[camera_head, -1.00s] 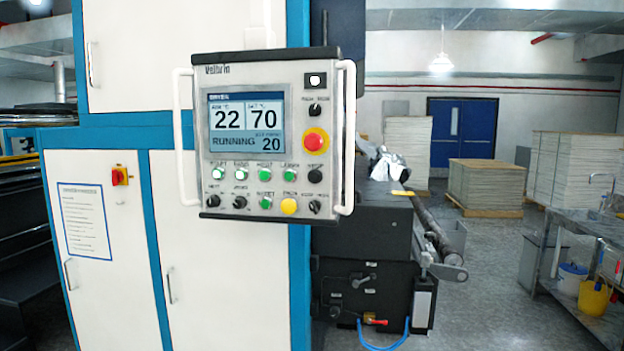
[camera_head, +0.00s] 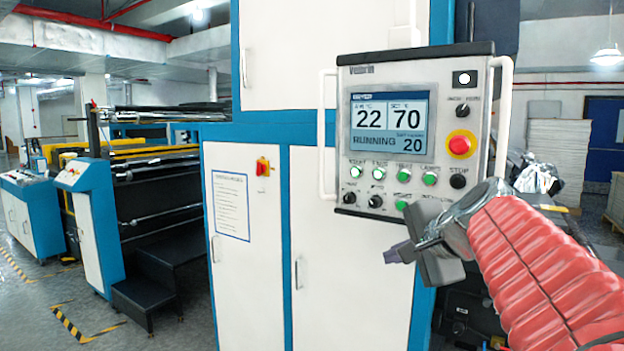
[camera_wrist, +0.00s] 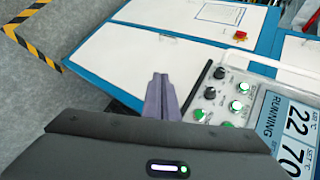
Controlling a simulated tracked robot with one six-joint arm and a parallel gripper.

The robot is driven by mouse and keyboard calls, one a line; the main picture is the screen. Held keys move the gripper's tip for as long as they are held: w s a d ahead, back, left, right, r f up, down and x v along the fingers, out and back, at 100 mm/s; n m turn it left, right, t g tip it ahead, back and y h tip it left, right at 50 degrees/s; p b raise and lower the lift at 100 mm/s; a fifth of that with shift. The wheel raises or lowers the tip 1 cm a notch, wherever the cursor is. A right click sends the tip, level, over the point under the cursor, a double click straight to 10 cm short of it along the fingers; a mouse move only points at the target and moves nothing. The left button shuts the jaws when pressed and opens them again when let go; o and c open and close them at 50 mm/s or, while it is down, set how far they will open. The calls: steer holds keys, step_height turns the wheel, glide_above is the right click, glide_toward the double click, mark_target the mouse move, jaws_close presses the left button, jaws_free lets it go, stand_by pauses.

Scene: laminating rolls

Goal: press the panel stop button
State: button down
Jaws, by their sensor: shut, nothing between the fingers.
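The control panel (camera_head: 415,140) hangs on the machine, with a lit screen reading RUNNING. Its black button under the label STOP (camera_head: 458,181) is at the lower right, below the red mushroom button (camera_head: 460,145) on a yellow ring. My gripper (camera_head: 391,256) is in front of the panel's lower edge, below and left of the black button, pointing left. The fingers are shut and empty. The arm covers the panel's lower right corner. In the wrist view my gripper (camera_wrist: 160,84) is beside the panel's knobs and green buttons (camera_wrist: 234,105); the black STOP button does not show there.
White cabinet doors (camera_head: 345,260) with blue frames stand behind and left of my gripper. A red and yellow switch (camera_head: 262,166) is on one door. White handles (camera_head: 327,135) flank the panel. Black steps (camera_head: 150,285) and open floor lie to the left.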

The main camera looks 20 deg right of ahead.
mark_target(461, 183)
steer(key=s+d+r+m+h, duration=0.1)
steer(key=s+d+r+m, duration=0.2)
steer(key=r, duration=0.3)
steer(key=s+d+r+m+t+h, duration=0.1)
steer(key=s+d+r+m, duration=0.2)
steer(key=r, duration=0.4)
steer(key=shift+d, duration=0.65)
steer(key=shift+s, duration=0.1)
steer(key=shift+w+d+f, duration=0.1)
steer(key=shift+w+d, duration=0.8)
steer(key=shift+d, duration=0.25)
steer(key=shift+w+d+r, duration=0.1)
steer(key=shift+w+d, duration=0.75)
steer(key=shift+d, duration=0.3)
steer(key=shift+w+d+f, duration=0.1)
steer(key=shift+w+d, duration=0.8)
steer(key=shift+d, duration=0.25)
steer(key=shift+w+d, duration=0.15)
steer(key=shift+w+d, duration=0.2)
steer(key=shift+d, duration=0.05)
